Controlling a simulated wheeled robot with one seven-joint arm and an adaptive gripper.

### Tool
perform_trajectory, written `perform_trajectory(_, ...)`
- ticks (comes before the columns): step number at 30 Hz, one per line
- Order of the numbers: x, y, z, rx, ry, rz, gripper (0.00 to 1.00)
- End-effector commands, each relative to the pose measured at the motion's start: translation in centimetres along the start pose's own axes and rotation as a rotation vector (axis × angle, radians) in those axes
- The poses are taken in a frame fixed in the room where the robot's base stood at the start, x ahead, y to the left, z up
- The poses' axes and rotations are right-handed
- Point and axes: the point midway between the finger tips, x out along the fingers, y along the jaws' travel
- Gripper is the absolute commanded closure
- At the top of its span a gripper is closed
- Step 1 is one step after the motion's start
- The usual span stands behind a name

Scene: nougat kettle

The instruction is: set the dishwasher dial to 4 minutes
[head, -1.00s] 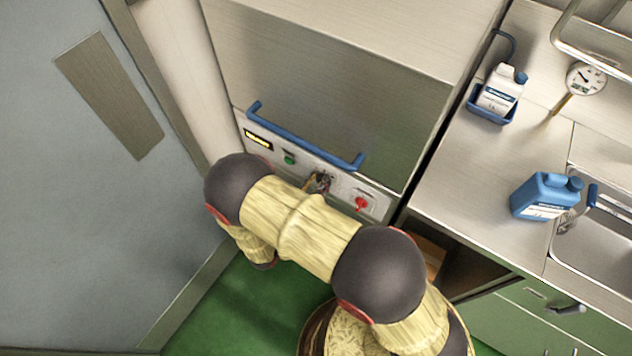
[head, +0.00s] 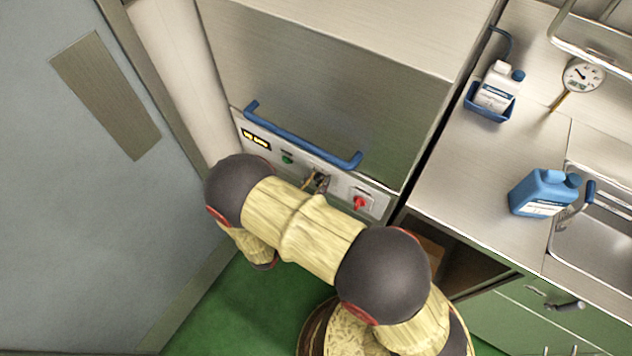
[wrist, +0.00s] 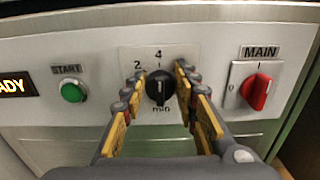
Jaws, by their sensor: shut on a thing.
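The dishwasher dial (wrist: 158,88) is a small round black knob on the light front panel, with "2" and "4" printed above it and "min" below. Its ridge looks close to upright, roughly towards the mark under "4"; the exact setting is hard to tell. My gripper (wrist: 160,82) has one finger on each side of the dial and is shut on it. The right finger covers the panel to the right of the "4". In the head view my gripper (head: 318,181) is small at the panel, partly behind my arm, and the dial is not clear there.
The green START button (wrist: 73,92) is left of the dial, beside a lit display (wrist: 17,86) ending in "ADY". The red MAIN switch (wrist: 256,92) is to the right. A blue handle bar (head: 300,140) runs above the panel. A counter with blue bottle (head: 545,193) stands right.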

Motion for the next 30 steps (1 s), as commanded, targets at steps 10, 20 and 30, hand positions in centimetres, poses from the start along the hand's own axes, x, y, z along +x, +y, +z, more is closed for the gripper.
perform_trajectory(10,0.0,0.1,0.0,0.001,0.001,0.002,0.53)
perform_trajectory(20,-0.1,0.1,0.0,0.000,0.000,0.001,0.52)
perform_trajectory(30,-4.6,0.2,0.0,0.000,0.000,0.007,0.52)
